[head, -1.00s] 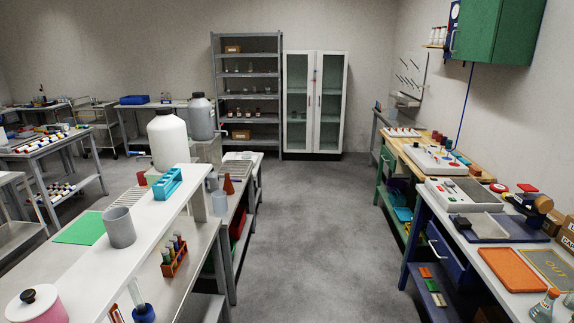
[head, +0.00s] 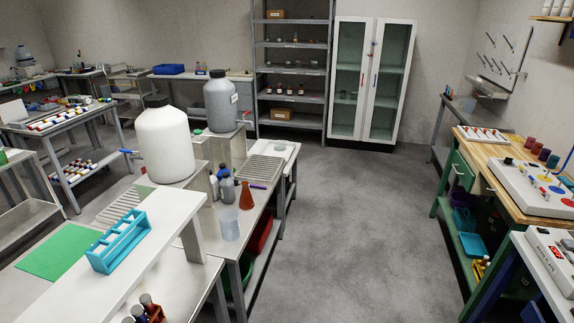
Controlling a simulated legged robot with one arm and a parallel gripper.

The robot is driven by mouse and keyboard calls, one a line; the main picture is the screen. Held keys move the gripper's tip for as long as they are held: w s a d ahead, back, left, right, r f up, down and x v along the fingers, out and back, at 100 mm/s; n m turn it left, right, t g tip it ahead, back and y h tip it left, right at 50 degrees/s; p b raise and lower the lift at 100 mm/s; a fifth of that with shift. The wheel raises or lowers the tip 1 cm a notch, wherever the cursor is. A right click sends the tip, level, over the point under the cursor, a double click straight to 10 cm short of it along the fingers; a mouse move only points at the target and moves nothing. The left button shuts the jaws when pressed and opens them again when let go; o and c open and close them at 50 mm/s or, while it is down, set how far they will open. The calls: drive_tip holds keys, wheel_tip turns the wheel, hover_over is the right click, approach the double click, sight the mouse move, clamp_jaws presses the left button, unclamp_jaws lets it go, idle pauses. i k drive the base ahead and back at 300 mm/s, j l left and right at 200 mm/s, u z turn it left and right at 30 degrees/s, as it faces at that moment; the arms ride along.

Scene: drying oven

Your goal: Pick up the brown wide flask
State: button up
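A brown conical flask with a wide base (head: 246,197) stands upright on the left bench (head: 262,208), near its aisle-side edge. A grey bottle (head: 227,188) stands just left of it, and a translucent beaker (head: 229,224) stands in front of it. The flask is seen whole and nothing holds it. My gripper and arm are not in view.
A raised white shelf (head: 160,240) with a blue rack (head: 118,242) is in the left foreground. A large white jug (head: 164,140) and a grey jug (head: 221,103) stand behind. The middle floor (head: 350,220) is clear, with a wooden-topped bench (head: 500,157) at right.

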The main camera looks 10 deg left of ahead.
sight(246, 202)
drive_tip(key=i, duration=0.9)
drive_tip(key=i+l+u, duration=0.15)
drive_tip(key=i, duration=0.75)
drive_tip(key=i+l+u, duration=0.1)
drive_tip(key=i+u, duration=0.35)
drive_tip(key=i+l+u, duration=0.25)
drive_tip(key=i+u, duration=0.2)
drive_tip(key=i+l+u, duration=0.75)
drive_tip(key=l+u, duration=0.15)
